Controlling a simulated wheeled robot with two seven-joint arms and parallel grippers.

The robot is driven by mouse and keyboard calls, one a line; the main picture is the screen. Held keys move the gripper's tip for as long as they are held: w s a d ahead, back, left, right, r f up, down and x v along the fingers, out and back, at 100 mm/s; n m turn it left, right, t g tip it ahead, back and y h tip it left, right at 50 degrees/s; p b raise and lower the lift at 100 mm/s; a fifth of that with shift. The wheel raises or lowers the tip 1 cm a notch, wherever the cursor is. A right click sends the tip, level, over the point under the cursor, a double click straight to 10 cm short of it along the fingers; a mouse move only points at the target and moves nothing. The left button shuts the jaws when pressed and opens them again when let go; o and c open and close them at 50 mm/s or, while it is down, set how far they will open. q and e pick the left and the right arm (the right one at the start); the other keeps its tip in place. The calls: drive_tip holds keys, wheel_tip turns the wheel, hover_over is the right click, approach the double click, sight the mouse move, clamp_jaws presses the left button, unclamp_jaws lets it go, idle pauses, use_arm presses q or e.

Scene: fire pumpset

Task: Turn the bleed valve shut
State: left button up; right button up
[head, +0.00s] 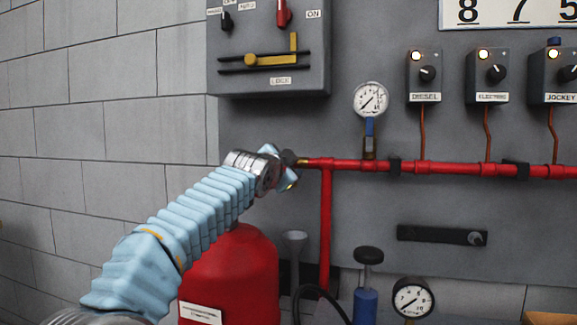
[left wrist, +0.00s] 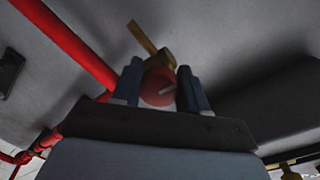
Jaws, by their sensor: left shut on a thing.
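My left gripper (head: 284,169) is at the left end of the red pipe (head: 360,165), in front of the grey panel. In the left wrist view its two blue fingers (left wrist: 160,84) stand on either side of a round red part of the bleed valve (left wrist: 156,90) and are shut on it. A brass stem (left wrist: 142,38) sticks out beyond the red part, up and to the left. In the head view the gripper hides most of the valve. My right gripper is in neither view.
A pressure gauge (head: 371,99) stands above the pipe. A red tank (head: 235,270) is below my left arm. A lower gauge (head: 412,298) and a blue cylinder with a black knob (head: 366,304) are at the bottom. A grey switch box (head: 305,82) hangs above the gripper.

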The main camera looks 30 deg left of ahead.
use_arm(q)
drive_tip(key=m+p, duration=0.1)
drive_tip(key=m, duration=0.7)
drive_tip(key=shift+m+y+p, duration=0.3)
drive_tip(key=shift+y+p, duration=0.1)
drive_tip(key=m+p, duration=0.1)
drive_tip(key=m, duration=0.3)
drive_tip(key=shift+r, duration=0.1)
drive_tip(key=shift+m+y+p, duration=0.3)
drive_tip(key=shift+m+y, duration=0.1)
drive_tip(key=shift+m, duration=1.4)
drive_tip(key=o, duration=1)
